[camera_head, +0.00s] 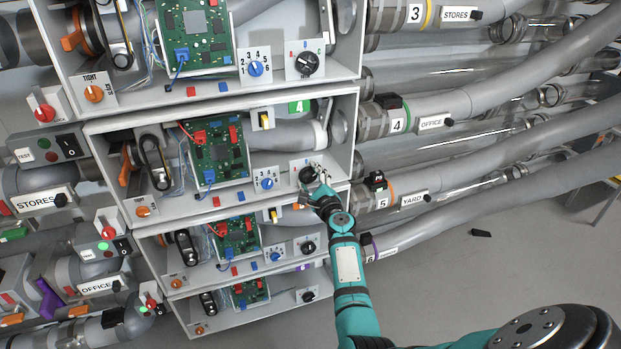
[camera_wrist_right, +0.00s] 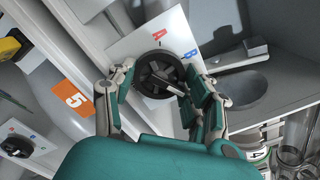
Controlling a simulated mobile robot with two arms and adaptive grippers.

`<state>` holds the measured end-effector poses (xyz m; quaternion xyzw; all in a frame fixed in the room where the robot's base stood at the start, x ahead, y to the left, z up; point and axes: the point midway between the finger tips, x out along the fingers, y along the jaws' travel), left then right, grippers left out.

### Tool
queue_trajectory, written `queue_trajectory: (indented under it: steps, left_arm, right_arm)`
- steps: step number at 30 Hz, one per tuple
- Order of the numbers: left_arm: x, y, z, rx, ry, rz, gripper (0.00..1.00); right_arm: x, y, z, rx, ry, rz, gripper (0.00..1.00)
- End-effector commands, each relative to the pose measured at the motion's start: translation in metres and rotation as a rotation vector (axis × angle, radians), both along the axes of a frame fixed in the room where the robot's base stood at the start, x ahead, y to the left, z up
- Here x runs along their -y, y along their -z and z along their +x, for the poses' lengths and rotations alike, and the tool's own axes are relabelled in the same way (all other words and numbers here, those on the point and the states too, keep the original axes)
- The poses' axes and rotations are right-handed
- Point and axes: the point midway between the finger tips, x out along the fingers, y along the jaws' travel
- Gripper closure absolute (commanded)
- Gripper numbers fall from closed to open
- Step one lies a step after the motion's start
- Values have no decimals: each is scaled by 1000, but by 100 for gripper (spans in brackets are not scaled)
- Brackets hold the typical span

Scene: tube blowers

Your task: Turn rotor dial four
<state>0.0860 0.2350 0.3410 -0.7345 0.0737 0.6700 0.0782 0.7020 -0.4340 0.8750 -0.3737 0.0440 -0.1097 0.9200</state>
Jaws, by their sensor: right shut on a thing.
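The black rotor dial (camera_head: 307,174) sits on a white lettered plate in the second bay from the top, level with the pipe marked 4 (camera_head: 398,125). In the right wrist view the dial (camera_wrist_right: 158,68) is a round black knob with a cross bar, below a red A and a blue B. My right gripper (camera_head: 314,184) is at the dial, and in the wrist view its fingers (camera_wrist_right: 155,92) are on either side of the knob, shut on it. The fingers partly cover the plate in the head view. My left gripper is out of view.
Blue numbered dials (camera_head: 267,183) and green circuit boards (camera_head: 218,158) stand left of the rotor dials. The dial above (camera_head: 308,63) and the dial below (camera_head: 308,247) are close by. An orange 5 label (camera_wrist_right: 76,98) lies beside the fingers.

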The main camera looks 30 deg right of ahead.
Motion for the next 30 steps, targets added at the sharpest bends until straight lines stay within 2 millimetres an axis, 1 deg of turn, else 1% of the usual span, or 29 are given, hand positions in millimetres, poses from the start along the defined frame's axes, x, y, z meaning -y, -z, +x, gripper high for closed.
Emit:
queue_trajectory:
  steps: [1,7,8,12,23,26,30]
  left_arm:
    - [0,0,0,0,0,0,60]
    - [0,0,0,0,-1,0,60]
    - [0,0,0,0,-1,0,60]
    - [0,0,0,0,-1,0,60]
    - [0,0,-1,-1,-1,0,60]
    - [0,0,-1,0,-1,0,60]
    - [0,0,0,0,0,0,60]
  right_arm:
    - [-3,6,-1,-9,-5,7,81]
    - [-3,7,-1,-8,-6,7,81]
    - [-3,7,-1,-8,-6,7,45]
    - [-3,5,0,-7,-4,6,27]
    - [-2,3,-1,-4,-3,2,27]
    - [-4,4,-7,-4,-3,3,27]
    - [-7,4,-24,-5,-2,2,27]
